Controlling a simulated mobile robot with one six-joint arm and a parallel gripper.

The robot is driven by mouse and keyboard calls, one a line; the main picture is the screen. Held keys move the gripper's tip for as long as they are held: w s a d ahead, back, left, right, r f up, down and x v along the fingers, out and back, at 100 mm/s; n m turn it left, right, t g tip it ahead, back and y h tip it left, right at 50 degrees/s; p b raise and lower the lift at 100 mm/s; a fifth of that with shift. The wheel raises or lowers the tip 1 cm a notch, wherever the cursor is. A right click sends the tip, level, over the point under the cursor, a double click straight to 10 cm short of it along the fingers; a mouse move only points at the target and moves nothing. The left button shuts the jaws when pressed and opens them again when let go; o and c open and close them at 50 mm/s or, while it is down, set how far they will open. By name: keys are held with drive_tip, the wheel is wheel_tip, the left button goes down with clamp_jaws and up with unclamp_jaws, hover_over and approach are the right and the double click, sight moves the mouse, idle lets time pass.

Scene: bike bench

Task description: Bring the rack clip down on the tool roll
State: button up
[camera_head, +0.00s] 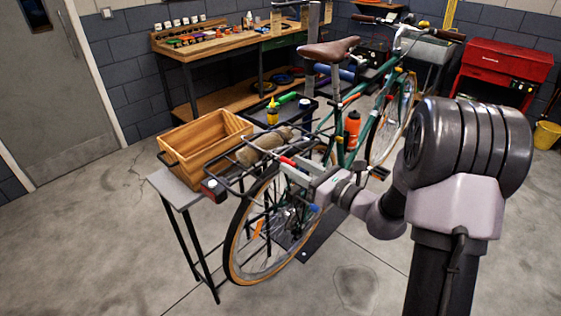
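The tan tool roll (262,147) lies across the black rear rack (215,179) of the green bicycle. Thin black bars run above and beside the roll; the rack clip seems to be among them, but I cannot separate it clearly from the rack frame or tell its angle. My gripper (291,169) reaches in from the right, at the near right side of the roll, close to the rack bars. A red-tipped part shows at its front and a blue part lower down. Its fingers are small and partly hidden, so I cannot tell whether they are open or touch the clip.
An open wooden crate (206,141) stands left of the roll, near a small grey-topped table (170,187). A dark tray (292,110) with bottles is behind the rack. The saddle (329,50) rises beyond. A workbench stands at the back; the floor at front left is clear.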

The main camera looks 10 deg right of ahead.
sight(284, 160)
drive_tip(key=x, duration=0.5)
drive_tip(key=shift+w+a+b, duration=0.1)
drive_tip(key=shift+a+b, duration=0.05)
drive_tip(key=shift+b, duration=0.15)
clamp_jaws()
idle(1.0)
